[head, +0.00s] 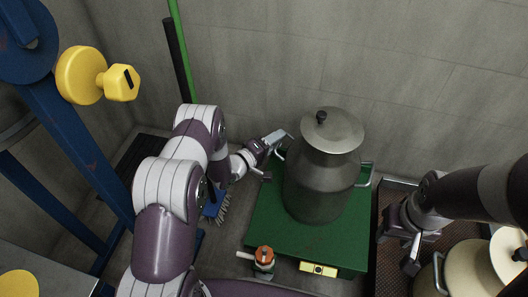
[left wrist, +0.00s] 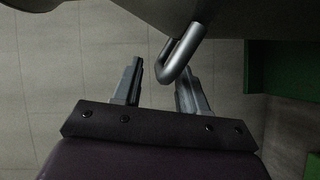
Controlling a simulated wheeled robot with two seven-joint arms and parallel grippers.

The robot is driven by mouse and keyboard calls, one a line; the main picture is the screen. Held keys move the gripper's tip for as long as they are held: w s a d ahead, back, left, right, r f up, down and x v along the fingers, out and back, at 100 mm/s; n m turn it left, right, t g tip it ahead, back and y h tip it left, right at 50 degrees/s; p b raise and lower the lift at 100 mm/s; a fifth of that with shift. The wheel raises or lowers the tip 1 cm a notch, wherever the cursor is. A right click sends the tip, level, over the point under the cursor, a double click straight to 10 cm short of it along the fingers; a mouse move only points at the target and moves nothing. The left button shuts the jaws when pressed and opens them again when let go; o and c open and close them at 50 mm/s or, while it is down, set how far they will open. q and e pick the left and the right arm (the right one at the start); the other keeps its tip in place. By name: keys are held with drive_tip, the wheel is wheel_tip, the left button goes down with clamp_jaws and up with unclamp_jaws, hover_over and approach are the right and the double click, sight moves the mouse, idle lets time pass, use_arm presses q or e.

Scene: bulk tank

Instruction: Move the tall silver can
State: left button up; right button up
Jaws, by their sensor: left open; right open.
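The tall silver can (head: 318,180), a grey metal milk can with a domed lid and black knob, stands upright on a green platform (head: 265,235). It has a loop handle on each side. My left gripper (head: 277,156) is open at the can's left side, by the left handle (head: 280,154). In the left wrist view the handle's bent end (left wrist: 172,70) hangs close to the right finger of my left gripper (left wrist: 160,80), partly in front of it; I cannot tell whether they touch. My right gripper (head: 399,246) is open and empty, right of the platform.
A cream can (head: 467,268) stands at the lower right, by a dark grated tray (head: 390,200). A red-and-green valve (head: 264,260) and yellow box (head: 318,269) sit at the platform's front. A blue frame (head: 75,140) stands left; a wall (head: 330,60) is behind.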

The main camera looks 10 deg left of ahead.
use_arm(q)
drive_tip(key=shift+w+d, duration=0.35)
drive_tip(key=shift+w, duration=0.15)
clamp_jaws()
idle(1.2)
